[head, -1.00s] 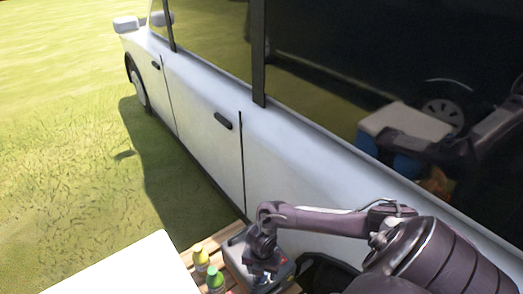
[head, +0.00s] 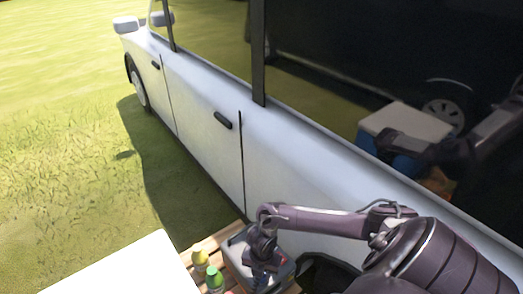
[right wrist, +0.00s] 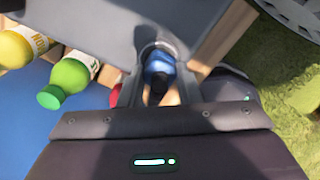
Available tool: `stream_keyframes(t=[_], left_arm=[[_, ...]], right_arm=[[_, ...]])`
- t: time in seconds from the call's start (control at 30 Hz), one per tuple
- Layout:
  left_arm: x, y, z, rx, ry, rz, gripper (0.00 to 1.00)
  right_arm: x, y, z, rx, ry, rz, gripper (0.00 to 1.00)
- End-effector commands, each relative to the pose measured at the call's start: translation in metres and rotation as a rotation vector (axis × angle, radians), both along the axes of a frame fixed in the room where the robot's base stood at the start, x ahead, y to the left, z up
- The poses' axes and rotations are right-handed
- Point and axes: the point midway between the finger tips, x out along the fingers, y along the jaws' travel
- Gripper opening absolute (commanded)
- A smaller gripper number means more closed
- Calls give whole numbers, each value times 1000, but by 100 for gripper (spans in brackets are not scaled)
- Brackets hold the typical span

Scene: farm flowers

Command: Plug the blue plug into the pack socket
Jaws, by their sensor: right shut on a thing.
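My right gripper (head: 264,264) is over the grey pack (head: 236,246), which stands on the wooden slats beside the car. In the right wrist view my right gripper (right wrist: 160,92) is shut on the blue plug (right wrist: 159,66), with a finger on each side of it. The plug is right at the grey face of the pack (right wrist: 110,22). The socket is not clearly seen, and I cannot tell whether the plug is in it. My left gripper is not in view.
A white panel (head: 125,268) lies to the left. The white car (head: 200,115) stands close behind my right arm.

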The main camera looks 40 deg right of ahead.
Motion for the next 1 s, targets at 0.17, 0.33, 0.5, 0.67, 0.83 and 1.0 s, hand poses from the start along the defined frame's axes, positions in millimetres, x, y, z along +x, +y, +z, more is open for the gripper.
stream_keyframes(t=[0.17,0.33,0.5,0.67,0.83,1.0], left_arm=[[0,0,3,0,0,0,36],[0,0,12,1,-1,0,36],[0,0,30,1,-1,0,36],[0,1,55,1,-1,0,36],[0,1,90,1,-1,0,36],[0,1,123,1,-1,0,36]], right_arm=[[0,0,3,0,0,0,7],[0,0,13,-1,0,0,7],[0,0,31,-1,0,0,7],[0,0,57,-1,0,1,7],[0,0,93,-1,0,1,7],[0,0,129,0,-1,0,7]])
